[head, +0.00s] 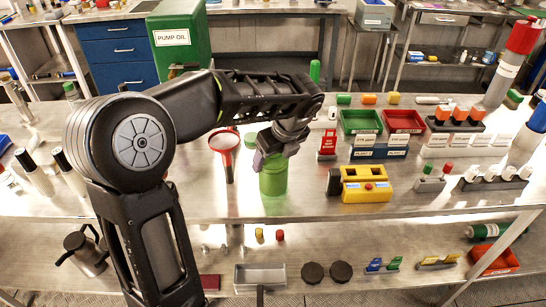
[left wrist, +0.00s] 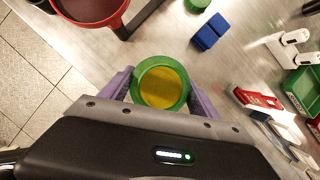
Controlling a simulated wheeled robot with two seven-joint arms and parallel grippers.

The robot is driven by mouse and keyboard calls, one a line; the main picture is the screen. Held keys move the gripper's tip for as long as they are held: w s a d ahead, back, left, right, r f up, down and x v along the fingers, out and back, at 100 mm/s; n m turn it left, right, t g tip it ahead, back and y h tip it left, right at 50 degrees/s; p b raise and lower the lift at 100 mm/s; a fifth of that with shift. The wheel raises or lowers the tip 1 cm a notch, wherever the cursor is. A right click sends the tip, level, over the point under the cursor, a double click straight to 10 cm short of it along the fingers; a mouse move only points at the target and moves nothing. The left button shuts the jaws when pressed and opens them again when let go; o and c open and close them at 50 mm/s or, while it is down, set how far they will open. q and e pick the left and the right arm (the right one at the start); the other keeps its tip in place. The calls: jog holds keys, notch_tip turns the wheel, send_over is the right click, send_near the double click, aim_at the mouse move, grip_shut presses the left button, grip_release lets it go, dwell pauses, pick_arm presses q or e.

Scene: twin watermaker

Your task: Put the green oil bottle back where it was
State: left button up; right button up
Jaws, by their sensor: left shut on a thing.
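The green oil bottle (head: 273,182) is upright near the front edge of the steel bench in the head view. My left gripper (head: 272,150) comes down on it from above and is shut around its upper part. In the left wrist view the bottle (left wrist: 161,84) shows from above as a green ring with a yellow middle, between the purple fingers of my left gripper (left wrist: 160,88). I cannot tell whether its base touches the bench. My right gripper is not in view.
A red funnel (head: 225,143) stands just left of the bottle. A yellow device (head: 364,186) and a red tag (head: 327,144) are to the right, with green (head: 361,121) and red bins (head: 403,121) behind. A lower shelf holds a grey tray (head: 260,276).

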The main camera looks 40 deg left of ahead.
pick_arm(q)
jog(key=o, duration=2)
jog(key=shift+f, duration=0.15)
jog(key=v, duration=1.2)
jog(key=shift+r+p, duration=0.2)
jog(key=shift+p, duration=0.1)
